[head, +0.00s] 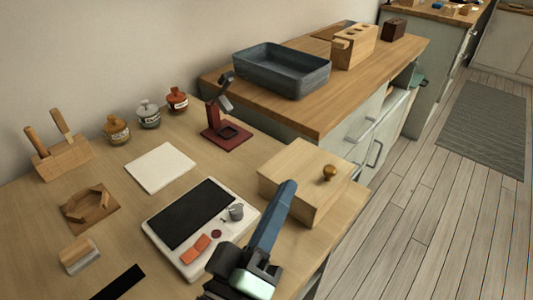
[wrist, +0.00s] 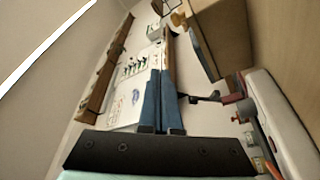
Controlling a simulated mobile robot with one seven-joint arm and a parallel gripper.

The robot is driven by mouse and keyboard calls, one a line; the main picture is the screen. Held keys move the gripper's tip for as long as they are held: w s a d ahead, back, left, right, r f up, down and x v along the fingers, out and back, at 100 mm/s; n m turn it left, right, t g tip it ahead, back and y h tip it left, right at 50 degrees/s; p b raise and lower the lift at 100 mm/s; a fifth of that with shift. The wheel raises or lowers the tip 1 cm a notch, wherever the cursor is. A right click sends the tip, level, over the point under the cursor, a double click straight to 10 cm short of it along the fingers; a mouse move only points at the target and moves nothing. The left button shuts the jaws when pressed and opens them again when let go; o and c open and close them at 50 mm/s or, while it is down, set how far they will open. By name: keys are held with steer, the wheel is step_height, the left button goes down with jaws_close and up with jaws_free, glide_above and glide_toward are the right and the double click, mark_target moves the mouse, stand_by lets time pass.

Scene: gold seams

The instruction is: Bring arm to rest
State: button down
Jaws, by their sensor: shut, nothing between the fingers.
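My gripper (head: 287,186) reaches in from the bottom of the head view, its long blue fingers together and empty. It is above the table's right part, in front of the wooden box with a round knob (head: 308,185) and beside the white tray with a black panel (head: 206,226). Whether it touches the box cannot be told. In the wrist view my gripper (wrist: 160,73) shows two blue fingers side by side with nothing held.
Orange pieces (head: 196,249) and a small grey cup (head: 236,212) lie on the white tray. A dark red stand (head: 225,133), several lidded jars and a white sheet (head: 160,167) stand or lie behind. A grey basin (head: 281,69) sits on the counter.

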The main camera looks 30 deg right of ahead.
steer(key=w+a+r+m+t+y, duration=0.1)
steer(key=w+a+r+t+y, duration=0.25)
steer(key=r, duration=0.45)
steer(key=w+a+r+m+t+y, duration=0.1)
steer(key=w+a+r+t+y, duration=0.25)
steer(key=r, duration=0.35)
steer(key=s+a+r+n+t+y+p, duration=0.1)
steer(key=s+a+r+t+y, duration=0.15)
steer(key=r, duration=0.45)
steer(key=s+a+r+t+y+p, duration=0.1)
steer(key=a+r+t+y, duration=0.25)
steer(key=r, duration=0.25)
steer(key=s+a+r+n+t+y, duration=0.1)
steer(key=s+a+r+t+y, duration=0.2)
steer(key=r, duration=0.4)
step_height(320, 180, up, 27)
steer(key=w+p, duration=0.1)
steer(key=p, duration=2.6)
steer(key=shift+w+y+p, duration=0.2)
steer(key=shift+y+p, duration=0.1)
steer(key=shift+y, duration=0.1)
steer(key=shift+r, duration=0.1)
